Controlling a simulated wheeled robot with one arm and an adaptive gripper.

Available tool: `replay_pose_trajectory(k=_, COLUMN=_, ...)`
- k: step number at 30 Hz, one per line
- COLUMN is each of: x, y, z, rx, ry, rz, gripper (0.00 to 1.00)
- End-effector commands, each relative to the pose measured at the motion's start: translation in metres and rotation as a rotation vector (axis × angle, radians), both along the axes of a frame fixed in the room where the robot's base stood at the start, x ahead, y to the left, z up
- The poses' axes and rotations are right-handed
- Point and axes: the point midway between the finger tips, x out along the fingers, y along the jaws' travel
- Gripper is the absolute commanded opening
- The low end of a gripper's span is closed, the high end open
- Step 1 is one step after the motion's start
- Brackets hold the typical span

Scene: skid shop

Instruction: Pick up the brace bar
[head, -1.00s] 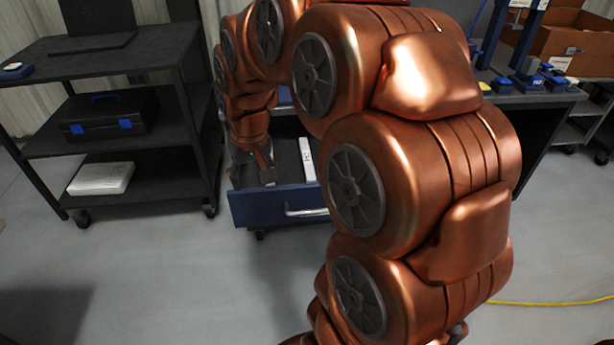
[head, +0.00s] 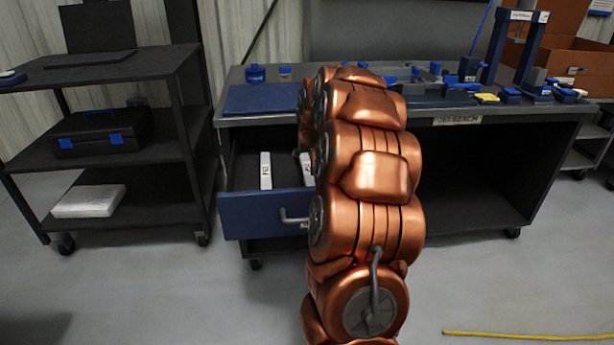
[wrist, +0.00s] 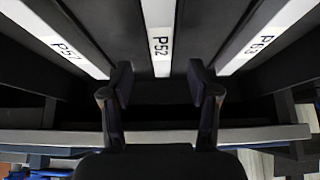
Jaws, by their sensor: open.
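White labelled bars lie in the open blue-fronted drawer (head: 262,215) under the bench. In the head view two show, a left bar (head: 266,165) and a right one (head: 306,170) partly behind my arm. The wrist view shows three: a left bar (wrist: 60,42) marked P57, a middle bar (wrist: 160,40) marked P52 and a right bar (wrist: 268,38) whose label looks like P63. I cannot tell which is the brace bar. My gripper (wrist: 160,84) is open and empty, its fingertips either side of the middle bar's labelled end in the picture. My arm hides it in the head view.
The bench top (head: 262,98) carries a blue mat, several blue parts and a yellow piece (head: 486,98). A black shelf cart (head: 110,145) stands left of the drawer, holding a black case (head: 98,133). The floor in front is clear, with a yellow cable at right.

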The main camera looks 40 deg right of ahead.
Motion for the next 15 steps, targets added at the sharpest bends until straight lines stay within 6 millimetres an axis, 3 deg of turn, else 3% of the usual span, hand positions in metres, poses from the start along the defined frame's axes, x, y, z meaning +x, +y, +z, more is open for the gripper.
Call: replay_pose_trajectory(k=15, x=0.020, y=-0.014, z=-0.047, rx=0.001, ry=0.001, rz=0.000, gripper=0.60)
